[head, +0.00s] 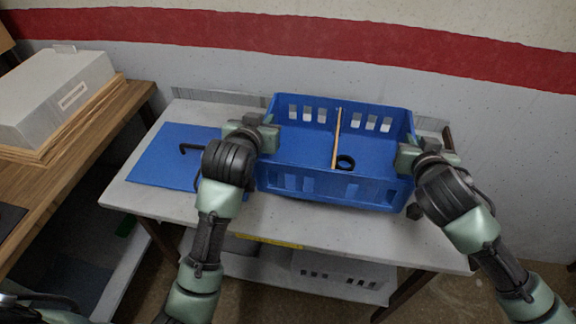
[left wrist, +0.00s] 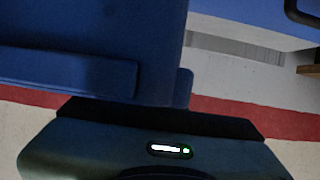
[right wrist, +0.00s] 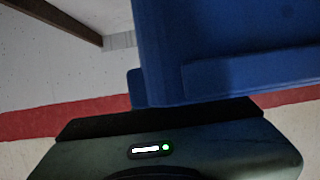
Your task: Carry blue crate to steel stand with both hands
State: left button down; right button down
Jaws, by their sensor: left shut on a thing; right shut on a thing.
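The blue crate (head: 322,187) is over the pale-topped stand (head: 335,228) in the middle of the head view. A thin wooden piece (head: 337,138) and a black ring (head: 345,162) are inside it. My left gripper (head: 266,133) is shut on the crate's left side, and my right gripper (head: 408,156) is shut on its right side. The crate wall also shows above the gripper in the left wrist view (left wrist: 90,45) and the right wrist view (right wrist: 220,50). I cannot tell whether the crate's bottom touches the top or whether this stand is steel.
A blue mat (head: 165,160) with a black hooked item (head: 190,148) lies left of the crate. A wooden table (head: 50,180) with a grey box (head: 55,95) stands at left. A wall is close behind.

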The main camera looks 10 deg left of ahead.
pick_arm(q)
jog(key=shift+w, duration=0.1)
pick_arm(e)
jog(key=shift+w, duration=0.15)
